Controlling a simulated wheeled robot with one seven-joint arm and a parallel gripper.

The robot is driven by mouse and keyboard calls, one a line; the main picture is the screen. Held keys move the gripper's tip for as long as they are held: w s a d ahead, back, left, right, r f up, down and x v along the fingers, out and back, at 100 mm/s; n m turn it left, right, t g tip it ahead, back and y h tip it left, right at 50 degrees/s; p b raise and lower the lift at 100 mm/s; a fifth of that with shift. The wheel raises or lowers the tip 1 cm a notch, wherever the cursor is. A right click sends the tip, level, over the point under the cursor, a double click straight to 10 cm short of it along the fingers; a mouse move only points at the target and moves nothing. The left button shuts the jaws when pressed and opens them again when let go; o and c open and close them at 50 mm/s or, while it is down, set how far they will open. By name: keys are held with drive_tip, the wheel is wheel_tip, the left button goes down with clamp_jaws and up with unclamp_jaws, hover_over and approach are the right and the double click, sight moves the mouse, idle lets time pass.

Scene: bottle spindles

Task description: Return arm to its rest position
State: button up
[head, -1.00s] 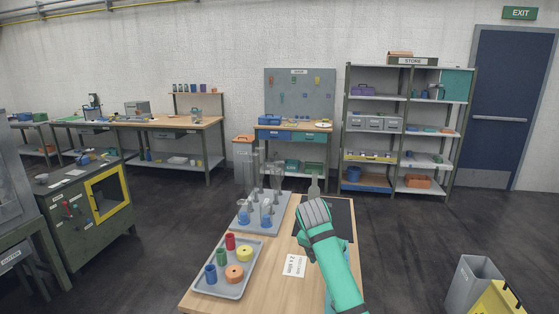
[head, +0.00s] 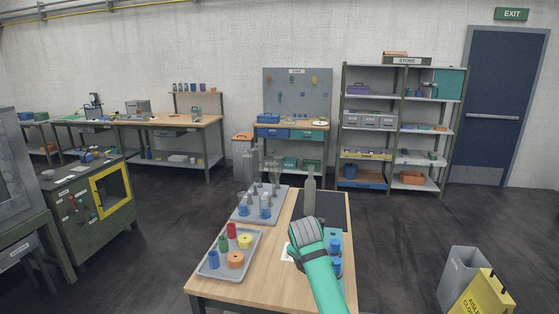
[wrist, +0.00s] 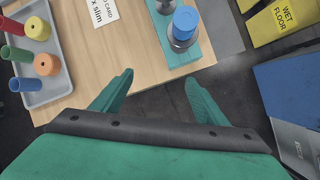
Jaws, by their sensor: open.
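My gripper (wrist: 159,82) is open and empty in the wrist view, its two teal fingers apart near the table's front edge. In the head view my arm reaches over the front right of the table, and the fingers are hidden behind the wrist. A grey-green bottle (head: 309,196) stands upright on the dark mat (head: 335,207) beyond my gripper, apart from it. A teal strip (wrist: 203,50) on the table's right carries metal spindles, one with a blue cylinder (wrist: 186,20); blue pieces also show there in the head view (head: 336,266).
A grey rack (head: 243,217) with clear bottles and blue bases stands at the table's back left. A grey tray (head: 213,272) holds coloured cylinders and rings. A white card (wrist: 98,11) lies on the table. A yellow wet floor sign (head: 482,294) and grey bin stand right on the floor.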

drive_tip(key=s+a+f+m+t+y, duration=0.2)
drive_tip(key=s+a+f+m, duration=0.1)
drive_tip(key=a+f, duration=0.55)
drive_tip(key=s+a+f+m+t+y, duration=0.1)
drive_tip(key=s+a+f+m+y, duration=0.2)
drive_tip(key=a+f, duration=0.55)
drive_tip(key=s+a+f+m+t, duration=0.2)
drive_tip(key=s+f+m, duration=0.2)
drive_tip(key=s, duration=0.3)
drive_tip(key=s+a+f+m+t, duration=0.1)
drive_tip(key=s+a+f+m, duration=0.25)
drive_tip(key=s, duration=0.35)
drive_tip(key=s+d+m+t+h, duration=0.15)
drive_tip(key=s+m, duration=0.35)
drive_tip(key=s, duration=0.6)
drive_tip(key=s+d+m+t, duration=0.1)
drive_tip(key=s+d+m, duration=0.25)
drive_tip(key=s, duration=0.65)
drive_tip(key=s+d+r+m+t, duration=0.1)
drive_tip(key=s+d+r+m, duration=0.2)
drive_tip(key=s+r, duration=0.3)
drive_tip(key=s+d+r+m+t+h, duration=0.1)
drive_tip(key=s+d+r+m, duration=0.2)
drive_tip(key=s+r, duration=0.4)
drive_tip(key=s+d, duration=0.1)
drive_tip(key=s, duration=0.3)
drive_tip(key=shift+s, duration=0.4)
